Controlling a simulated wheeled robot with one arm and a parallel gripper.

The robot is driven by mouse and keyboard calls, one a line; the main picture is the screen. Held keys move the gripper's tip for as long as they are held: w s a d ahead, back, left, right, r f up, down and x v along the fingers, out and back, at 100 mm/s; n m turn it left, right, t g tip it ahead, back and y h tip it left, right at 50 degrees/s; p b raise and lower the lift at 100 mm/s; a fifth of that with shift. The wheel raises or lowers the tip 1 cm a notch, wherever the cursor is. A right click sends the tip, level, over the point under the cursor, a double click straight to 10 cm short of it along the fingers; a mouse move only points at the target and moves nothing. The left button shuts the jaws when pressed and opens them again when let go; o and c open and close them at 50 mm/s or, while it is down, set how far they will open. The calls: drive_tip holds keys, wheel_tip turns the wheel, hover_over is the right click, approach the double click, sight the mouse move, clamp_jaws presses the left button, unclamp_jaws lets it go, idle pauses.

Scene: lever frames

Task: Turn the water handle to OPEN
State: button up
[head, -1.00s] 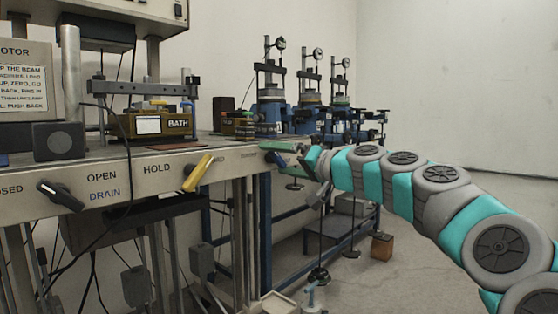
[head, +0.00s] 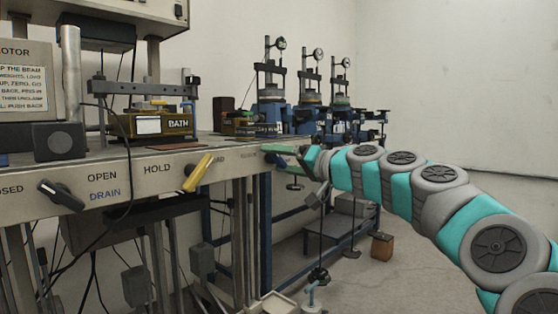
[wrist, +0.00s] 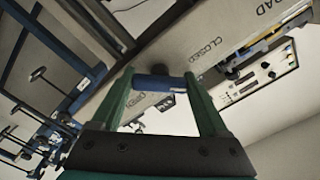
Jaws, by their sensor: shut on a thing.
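The water handle (wrist: 160,84) is a blue bar on the front panel of the bench, seen close up in the wrist view. My gripper (wrist: 158,78) has its two green fingers at the bar's two sides, shut on it. In the head view my gripper (head: 279,150) is at the bench's far right end. The handle is mostly hidden there by the fingers.
A yellow lever (head: 198,172) labelled HOLD and a black lever (head: 60,195) labelled OPEN and DRAIN are on the same panel, to the left. A box marked BATH (head: 160,125) stands on the bench. Blue presses (head: 305,110) stand behind.

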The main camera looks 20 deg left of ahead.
drive_tip(key=shift+p, duration=0.35)
drive_tip(key=m+p, duration=0.2)
drive_tip(key=m, duration=0.1)
drive_tip(key=shift+r, duration=0.2)
drive_tip(key=shift+m+p, duration=0.9)
drive_tip(key=shift+p, duration=0.15)
drive_tip(key=m+p, duration=0.5)
drive_tip(key=shift+r+m, duration=0.1)
drive_tip(key=shift+m, duration=0.2)
drive_tip(key=m+p, duration=0.4)
drive_tip(key=p, duration=0.1)
drive_tip(key=shift+f+m+p, duration=0.15)
drive_tip(key=shift+m+p, duration=0.25)
drive_tip(key=shift+m, duration=0.45)
drive_tip(key=shift+f+m+p, duration=0.15)
drive_tip(key=shift+m+p, duration=0.25)
drive_tip(key=shift+m, duration=0.45)
drive_tip(key=o, duration=1.2)
drive_tip(key=shift+o, duration=0.2)
